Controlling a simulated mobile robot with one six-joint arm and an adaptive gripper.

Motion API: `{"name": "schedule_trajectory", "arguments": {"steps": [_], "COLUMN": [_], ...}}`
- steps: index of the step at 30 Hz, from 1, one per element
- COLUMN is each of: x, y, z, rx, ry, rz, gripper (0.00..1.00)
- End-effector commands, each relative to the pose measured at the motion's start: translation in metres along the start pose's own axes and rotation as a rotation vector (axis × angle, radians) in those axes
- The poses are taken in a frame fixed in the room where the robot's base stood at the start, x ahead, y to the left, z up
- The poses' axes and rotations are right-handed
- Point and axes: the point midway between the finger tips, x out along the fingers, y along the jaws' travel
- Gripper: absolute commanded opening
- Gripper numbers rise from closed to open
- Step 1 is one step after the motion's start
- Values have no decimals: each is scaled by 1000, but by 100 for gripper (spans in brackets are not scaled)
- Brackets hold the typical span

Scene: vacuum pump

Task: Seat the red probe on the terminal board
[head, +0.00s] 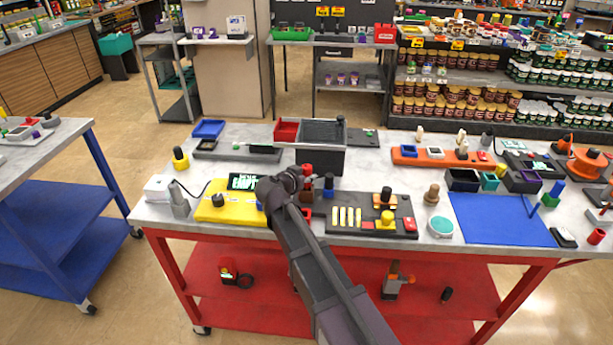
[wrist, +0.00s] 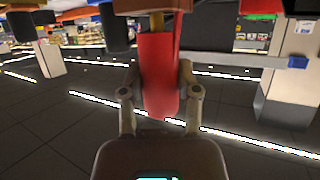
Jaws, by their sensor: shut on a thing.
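My gripper (wrist: 160,100) is shut on the red probe (wrist: 159,65), which stands between the two fingers in the wrist view. In the head view my gripper (head: 300,182) is over the middle of the table, with a red piece (head: 307,170) showing at its far side. A dark board with yellow strips (head: 371,227) lies just right of my arm and looks like the terminal board. It carries an orange-and-black knob and a yellow knob. The probe's lower end and any contact with the board are hidden in the head view.
A yellow unit (head: 216,214) with a display reading "EMPTY" lies left of my arm. A dark box (head: 321,158) stands behind my gripper. A brown peg (head: 431,195), a teal round dish (head: 440,226) and a blue mat (head: 497,222) are to the right.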

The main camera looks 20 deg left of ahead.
Motion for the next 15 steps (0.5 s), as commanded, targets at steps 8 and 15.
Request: {"name": "schedule_trajectory", "arguments": {"steps": [8,15], "x": [2,3], "y": [0,0], "z": [4,8], "rx": [0,0], "ry": [0,0], "rz": [0,0], "gripper": [0,0]}}
